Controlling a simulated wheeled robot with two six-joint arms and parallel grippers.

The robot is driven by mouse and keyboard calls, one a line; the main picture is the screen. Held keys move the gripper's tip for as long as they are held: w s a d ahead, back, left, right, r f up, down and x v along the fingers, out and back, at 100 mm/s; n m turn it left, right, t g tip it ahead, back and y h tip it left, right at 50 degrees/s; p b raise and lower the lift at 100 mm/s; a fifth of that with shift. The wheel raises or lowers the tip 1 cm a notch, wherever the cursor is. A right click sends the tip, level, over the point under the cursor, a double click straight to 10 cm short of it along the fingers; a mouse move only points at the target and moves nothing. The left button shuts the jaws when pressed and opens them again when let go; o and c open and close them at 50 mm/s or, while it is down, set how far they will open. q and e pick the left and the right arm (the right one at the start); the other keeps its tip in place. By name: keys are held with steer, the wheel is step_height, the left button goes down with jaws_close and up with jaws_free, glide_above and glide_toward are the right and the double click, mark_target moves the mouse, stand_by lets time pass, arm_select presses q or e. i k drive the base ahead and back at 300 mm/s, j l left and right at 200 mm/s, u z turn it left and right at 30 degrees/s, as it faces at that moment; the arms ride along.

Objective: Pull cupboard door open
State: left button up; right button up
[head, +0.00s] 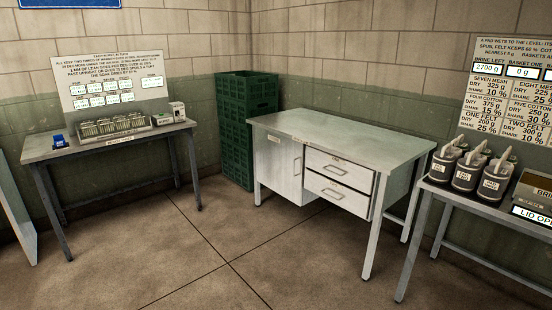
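The cupboard door (277,170) is a pale panel at the left front of the metal workbench (335,128) in the middle of the head view. It has a small label near its top and an upright bar handle (297,166) near its right edge. The door looks closed, flush with the bench front. Two drawers (338,181) with bar handles sit to its right and look shut. Neither of my grippers shows in the head view.
Bare floor (200,245) lies in front of the bench. A left table (55,152) holds a rack (112,127) and a blue item (59,141). Green stacked crates (243,140) stand behind the door's side. A right table (438,188) carries several dark containers (467,175).

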mark_target(281, 160)
steer(key=i, duration=2.2)
steer(key=l+z, duration=0.05)
